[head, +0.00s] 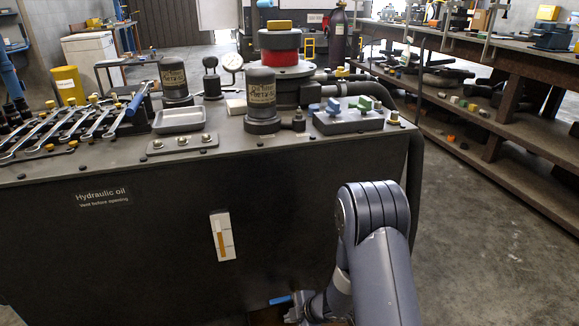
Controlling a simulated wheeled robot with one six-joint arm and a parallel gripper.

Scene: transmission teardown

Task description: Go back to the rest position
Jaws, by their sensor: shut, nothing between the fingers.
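My arm reaches in from the bottom edge, right of centre, in front of the dark oil tank (130,240). It bends at a rounded grey elbow and runs down to the wrist. My gripper (291,309) is small and low at the bottom edge, left of the forearm. It is shut and holds nothing that I can see. A small blue piece shows beside it; I cannot tell what it is. The gripper is below the tank's top and apart from the parts there.
A long shelved bench (500,125) stands right. The floor (470,230) between is clear.

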